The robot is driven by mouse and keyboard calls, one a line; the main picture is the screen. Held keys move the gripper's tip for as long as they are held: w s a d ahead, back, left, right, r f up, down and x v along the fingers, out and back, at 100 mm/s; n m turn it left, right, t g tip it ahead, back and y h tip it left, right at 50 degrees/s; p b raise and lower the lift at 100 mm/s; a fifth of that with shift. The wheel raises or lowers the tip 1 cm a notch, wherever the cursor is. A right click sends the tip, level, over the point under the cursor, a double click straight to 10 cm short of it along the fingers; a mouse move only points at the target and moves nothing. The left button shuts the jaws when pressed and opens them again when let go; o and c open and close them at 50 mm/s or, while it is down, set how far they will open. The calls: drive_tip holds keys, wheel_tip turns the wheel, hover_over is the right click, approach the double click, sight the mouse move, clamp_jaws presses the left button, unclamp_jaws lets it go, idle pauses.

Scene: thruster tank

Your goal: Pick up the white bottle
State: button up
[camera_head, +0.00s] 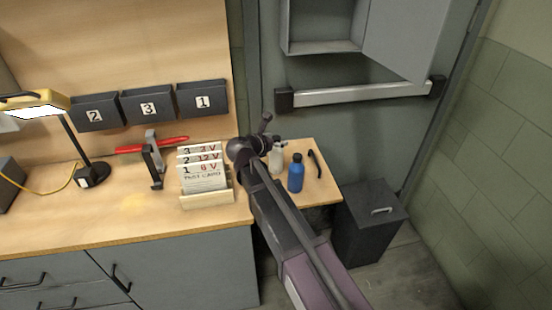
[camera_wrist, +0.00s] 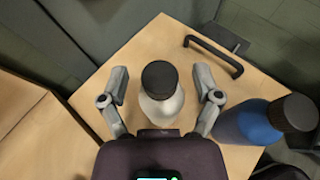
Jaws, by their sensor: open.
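The white bottle (camera_wrist: 161,106) with a black cap stands upright on a small wooden table (camera_wrist: 99,158), between the two fingers of my gripper (camera_wrist: 161,90) in the wrist view. The fingers are open, with a gap on each side of the bottle. In the head view the white bottle (camera_head: 276,160) is partly hidden behind my arm and gripper (camera_head: 268,138), to the left of the blue bottle. Its lower part is hard to see there.
A blue bottle (camera_head: 296,174) stands close on the right; it also shows in the wrist view (camera_wrist: 247,124). A black handle (camera_head: 315,163) lies farther right. A card rack (camera_head: 206,199) stands on the bench at left. A dark bin (camera_head: 369,222) stands right of the table.

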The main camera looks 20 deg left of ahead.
idle(0.3)
clamp_jaws()
drive_tip(key=shift+r, duration=0.15)
idle(0.3)
wheel_tip(320, 180, up, 4)
drive_tip(key=p, duration=0.4)
drive_tip(key=shift+f, duration=0.2)
drive_tip(key=s+d, duration=0.2)
drive_tip(key=s, duration=0.5)
drive_tip(key=s+d+r+p, duration=0.1)
drive_tip(key=s+d, duration=0.1)
drive_tip(key=s, duration=0.6)
drive_tip(key=shift+s+d, duration=0.2)
drive_tip(key=shift+d, duration=0.1)
